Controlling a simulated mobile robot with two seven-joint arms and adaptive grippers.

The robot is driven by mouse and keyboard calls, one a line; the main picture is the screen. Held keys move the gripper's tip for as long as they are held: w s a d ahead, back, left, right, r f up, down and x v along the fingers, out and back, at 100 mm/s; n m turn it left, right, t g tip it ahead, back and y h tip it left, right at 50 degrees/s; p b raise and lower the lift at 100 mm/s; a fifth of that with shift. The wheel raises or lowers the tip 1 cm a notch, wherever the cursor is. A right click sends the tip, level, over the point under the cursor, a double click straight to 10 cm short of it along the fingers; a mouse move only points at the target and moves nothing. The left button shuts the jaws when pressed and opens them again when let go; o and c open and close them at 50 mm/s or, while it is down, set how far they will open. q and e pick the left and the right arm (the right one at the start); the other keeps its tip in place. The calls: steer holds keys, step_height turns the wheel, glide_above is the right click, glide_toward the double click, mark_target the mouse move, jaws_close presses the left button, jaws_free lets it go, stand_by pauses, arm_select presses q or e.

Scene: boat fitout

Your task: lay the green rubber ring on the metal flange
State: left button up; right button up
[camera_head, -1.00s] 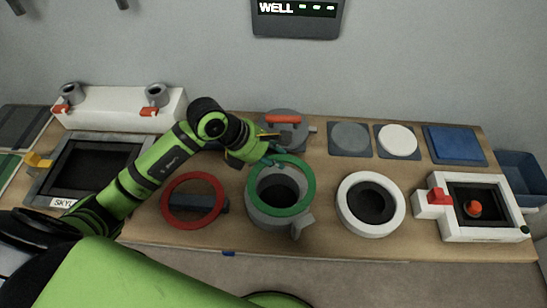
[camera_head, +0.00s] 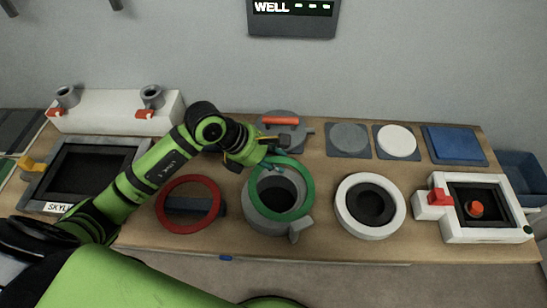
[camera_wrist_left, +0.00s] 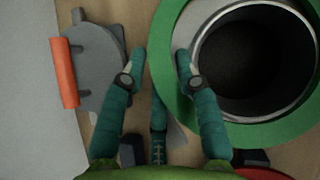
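The green rubber ring (camera_head: 308,200) lies over the top of the grey metal flange (camera_head: 262,222), around its dark opening. In the left wrist view the ring (camera_wrist_left: 172,92) surrounds the bright rim of the flange (camera_wrist_left: 197,68), with a wider grey gap at upper left. I cannot tell whether it rests flat all round. My left gripper (camera_head: 272,160) is at the ring's far left edge. In the left wrist view its fingertips (camera_wrist_left: 160,60) are apart, one outside the ring's band and one over its inner edge, with slim gaps. My right gripper is not in view.
A red ring (camera_head: 167,213) lies left of the flange and a white ring (camera_head: 343,207) right of it. A grey piece with an orange handle (camera_head: 280,121) is just behind. A white-framed hatch (camera_head: 482,236) stands at the right and a dark-framed one (camera_head: 45,190) at the left.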

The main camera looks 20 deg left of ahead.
mark_target(270, 172)
arm_select(q)
steer(key=f, duration=0.1)
steer(key=s+f, duration=0.1)
steer(key=f+g, duration=0.1)
steer(key=shift+s+a, duration=0.35)
steer(key=s+a+r, duration=0.1)
steer(key=a+r, duration=0.1)
steer(key=r, duration=0.4)
steer(key=s+a+r+t, duration=0.1)
steer(key=s+a+r, duration=0.1)
steer(key=r, duration=0.4)
steer(key=shift+a+r, duration=0.3)
steer(key=shift+a, duration=0.25)
steer(key=shift+d, duration=0.1)
